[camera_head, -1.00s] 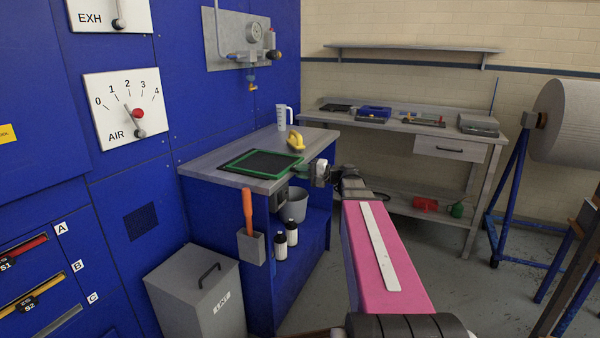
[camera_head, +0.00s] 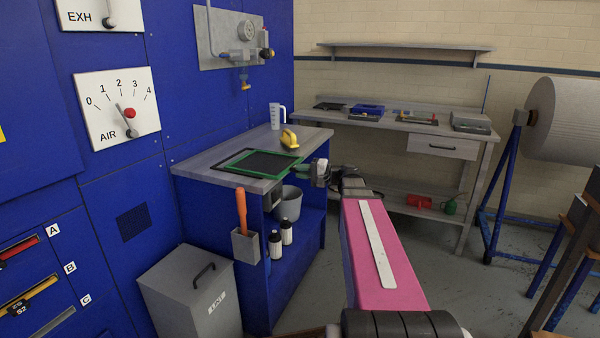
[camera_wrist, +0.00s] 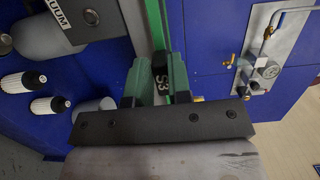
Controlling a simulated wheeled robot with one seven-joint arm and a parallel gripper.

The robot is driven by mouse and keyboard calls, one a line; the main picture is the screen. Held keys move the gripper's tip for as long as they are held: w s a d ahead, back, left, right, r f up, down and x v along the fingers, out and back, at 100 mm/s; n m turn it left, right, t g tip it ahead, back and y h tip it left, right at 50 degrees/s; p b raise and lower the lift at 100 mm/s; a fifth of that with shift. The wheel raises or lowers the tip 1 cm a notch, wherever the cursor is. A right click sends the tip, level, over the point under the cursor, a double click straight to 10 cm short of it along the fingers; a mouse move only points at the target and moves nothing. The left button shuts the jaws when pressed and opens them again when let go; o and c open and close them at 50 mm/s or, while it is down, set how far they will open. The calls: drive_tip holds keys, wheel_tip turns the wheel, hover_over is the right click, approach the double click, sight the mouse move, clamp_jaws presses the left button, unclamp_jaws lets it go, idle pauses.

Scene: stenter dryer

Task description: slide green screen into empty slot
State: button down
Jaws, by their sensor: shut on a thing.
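The green screen (camera_head: 268,163), a green frame with dark mesh, is at the grey worktop of the blue cabinet. A dark band beside its left edge looks like a shadow, so it seems slightly raised. My gripper (camera_head: 304,170) is at its right edge, shut on its handle tab, marked S3 in the wrist view (camera_wrist: 163,84), between green fingers. At the lower left, slot A holds the red screen S1 (camera_head: 20,248) and slot B holds the yellow screen S2 (camera_head: 30,295). Slot C (camera_head: 55,322) shows only a grey strip and looks empty.
A yellow-handled item (camera_head: 289,139) and a jug (camera_head: 277,116) stand behind the screen. A holder with an orange handle (camera_head: 241,212) hangs on the cabinet's front. A grey lint bin (camera_head: 190,290) stands on the floor between the cabinet and the slots.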

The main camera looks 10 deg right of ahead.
drive_tip(key=shift+s+d, duration=0.45)
drive_tip(key=shift+d, duration=0.15)
drive_tip(key=c, duration=1)
unclamp_jaws()
drive_tip(key=shift+d, duration=0.1)
